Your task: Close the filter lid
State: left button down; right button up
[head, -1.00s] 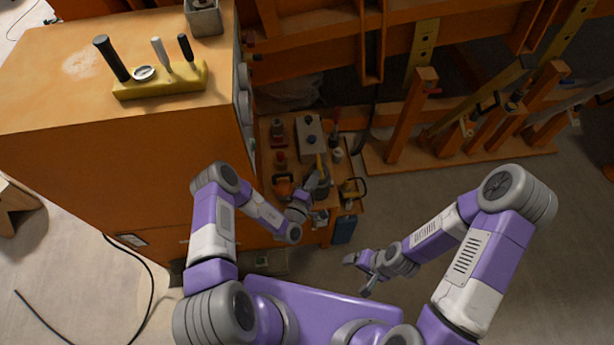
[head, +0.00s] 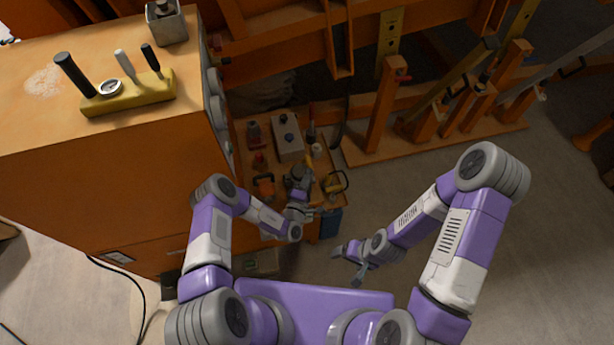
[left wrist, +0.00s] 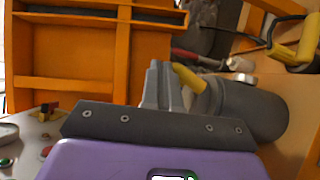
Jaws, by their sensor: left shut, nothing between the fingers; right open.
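I cannot make out for sure which part is the filter lid. A dark grey cylinder (left wrist: 255,110) lies just beyond my left gripper in the left wrist view, with a yellow handle-like piece (left wrist: 188,78) beside it. My left gripper (head: 301,176) is over the right part of the small cluttered shelf and hides what is under it. Its grey fingers (left wrist: 160,85) are shut and empty; I cannot tell whether they touch the cylinder. My right gripper (head: 346,266) is open and empty, low over the floor to the right of the shelf.
A large orange cabinet (head: 120,190) stands at left with a yellow tool holder (head: 130,93) on top. Wooden posts stand at right. Floor around my right arm is clear.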

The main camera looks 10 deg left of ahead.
dwell(0.4)
pick_arm(q)
jog(key=s+a+r+p, duration=0.1)
jog(key=s+r+p, duration=0.4)
jog(key=s, duration=0.5)
notch_tip(320, 180, up, 3)
jog(key=shift+s+a+f, duration=0.15)
jog(key=shift+s+a, duration=0.15)
jog(key=shift+a, duration=0.1)
jog(key=shift+d, duration=0.1)
